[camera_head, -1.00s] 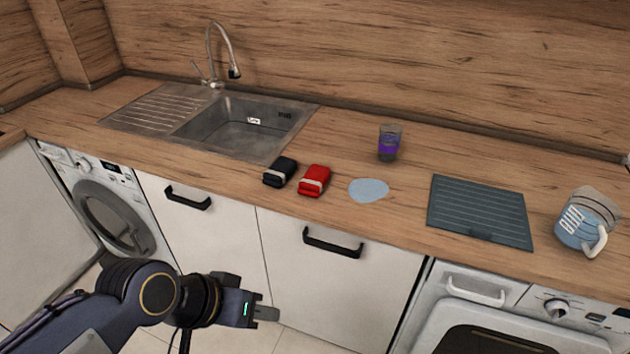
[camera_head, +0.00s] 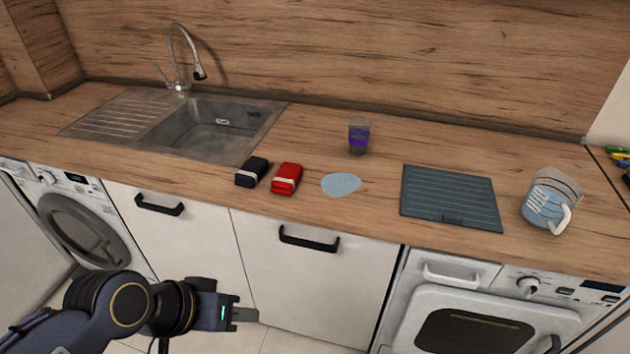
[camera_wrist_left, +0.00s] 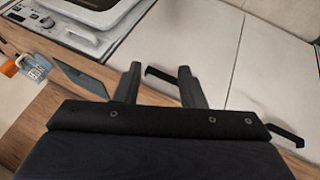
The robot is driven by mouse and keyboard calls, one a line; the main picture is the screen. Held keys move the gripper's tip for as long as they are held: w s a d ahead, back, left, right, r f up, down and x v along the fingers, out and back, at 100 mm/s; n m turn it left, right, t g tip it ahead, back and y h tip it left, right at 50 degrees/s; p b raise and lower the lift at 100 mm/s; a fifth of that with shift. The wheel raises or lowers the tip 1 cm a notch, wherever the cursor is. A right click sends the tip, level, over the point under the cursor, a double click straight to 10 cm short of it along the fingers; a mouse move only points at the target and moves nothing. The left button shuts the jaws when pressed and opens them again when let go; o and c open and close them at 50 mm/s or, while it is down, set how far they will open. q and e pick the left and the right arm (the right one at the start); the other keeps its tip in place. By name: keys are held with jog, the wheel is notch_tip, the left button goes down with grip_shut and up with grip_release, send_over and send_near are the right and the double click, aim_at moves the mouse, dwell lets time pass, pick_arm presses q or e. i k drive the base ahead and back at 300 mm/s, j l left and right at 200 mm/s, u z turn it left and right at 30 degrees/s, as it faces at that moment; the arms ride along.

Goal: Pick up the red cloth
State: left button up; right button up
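The red cloth (camera_head: 287,178) is a folded bundle with a pale band. It lies on the wooden counter near the front edge, just right of a similar black folded bundle (camera_head: 252,171). My left gripper (camera_head: 245,315) is in front of the cabinets, below counter height and well apart from the red cloth. In the left wrist view its two fingers (camera_wrist_left: 158,84) stand apart with nothing between them. The red cloth does not show in the left wrist view. My right gripper is not in view.
The sink (camera_head: 215,130) is at back left. Cabinet handles (camera_head: 308,239) jut out below the counter.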

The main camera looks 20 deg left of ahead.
aim_at(285, 182)
jog(key=i+j+z, duration=0.45)
jog(key=i+j, duration=0.4)
jog(key=j, duration=0.15)
